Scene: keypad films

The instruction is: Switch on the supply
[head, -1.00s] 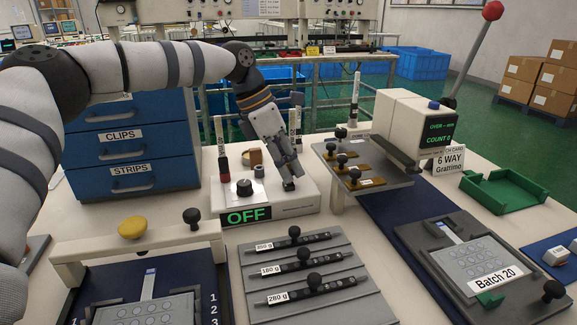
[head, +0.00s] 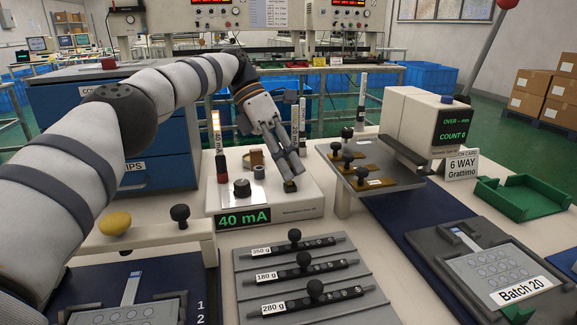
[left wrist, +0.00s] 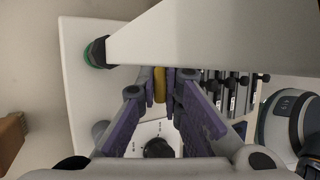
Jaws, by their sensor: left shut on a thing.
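The supply (head: 310,207) is a low white box on the table. Its green display (head: 243,217) reads 40 mA. A black dial (head: 242,187) stands on its top at the left. The dial also shows there, below the fingers (left wrist: 158,148). My right gripper is not in view.
An upright light column (head: 217,138) stands at the supply's left. A raised plate with several knobs (head: 385,177) and the counter box (head: 420,120) are close on the right. A grey rack of labelled weights (head: 250,260) lies in front, a blue drawer cabinet (head: 60,110) behind left.

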